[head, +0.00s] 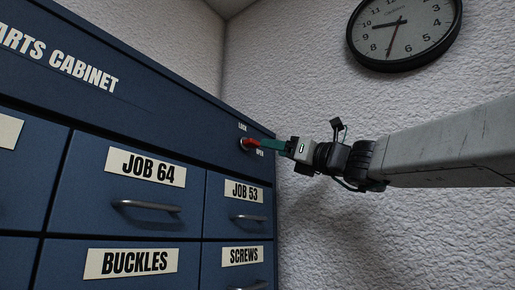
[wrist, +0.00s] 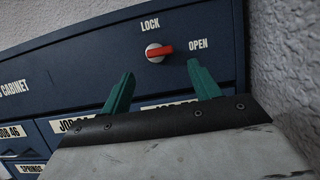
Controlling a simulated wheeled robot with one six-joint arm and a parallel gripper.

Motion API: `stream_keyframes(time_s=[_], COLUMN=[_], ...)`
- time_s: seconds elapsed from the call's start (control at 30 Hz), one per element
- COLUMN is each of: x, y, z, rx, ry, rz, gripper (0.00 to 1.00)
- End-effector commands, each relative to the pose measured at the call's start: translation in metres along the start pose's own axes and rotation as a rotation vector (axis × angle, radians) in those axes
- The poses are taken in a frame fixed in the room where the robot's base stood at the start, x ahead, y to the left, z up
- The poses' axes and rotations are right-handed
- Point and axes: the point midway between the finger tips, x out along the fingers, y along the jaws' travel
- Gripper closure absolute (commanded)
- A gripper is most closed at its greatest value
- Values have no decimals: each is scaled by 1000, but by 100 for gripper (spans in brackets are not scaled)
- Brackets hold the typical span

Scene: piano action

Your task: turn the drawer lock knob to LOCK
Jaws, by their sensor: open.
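The drawer lock knob is a red handle on a pale round base, on the cabinet's upper blue panel. The knob (head: 249,143) is at the panel's right end in the head view. In the wrist view the knob (wrist: 159,51) has its red handle pointing right, toward the OPEN label (wrist: 198,43). The LOCK label (wrist: 150,24) is above it. My gripper (head: 268,145) is close in front of the knob. In the wrist view my gripper's green fingers (wrist: 160,75) are spread apart, with the knob beyond and between them. Nothing is between the fingertips; contact with the knob cannot be told.
The blue parts cabinet (head: 150,110) has labelled drawers below the knob, with protruding handles such as the JOB 53 handle (head: 248,218). A textured wall (head: 330,240) stands close to the right of the cabinet. A clock (head: 404,32) hangs on it.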

Motion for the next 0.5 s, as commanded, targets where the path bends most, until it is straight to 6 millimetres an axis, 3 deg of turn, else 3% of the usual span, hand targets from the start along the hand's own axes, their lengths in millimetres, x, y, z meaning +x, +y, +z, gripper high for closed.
stream_keyframes(time_s=[0.5], x=[70], y=[-1], z=[2], rx=[12], ry=[-7], rz=[-1], gripper=[38])
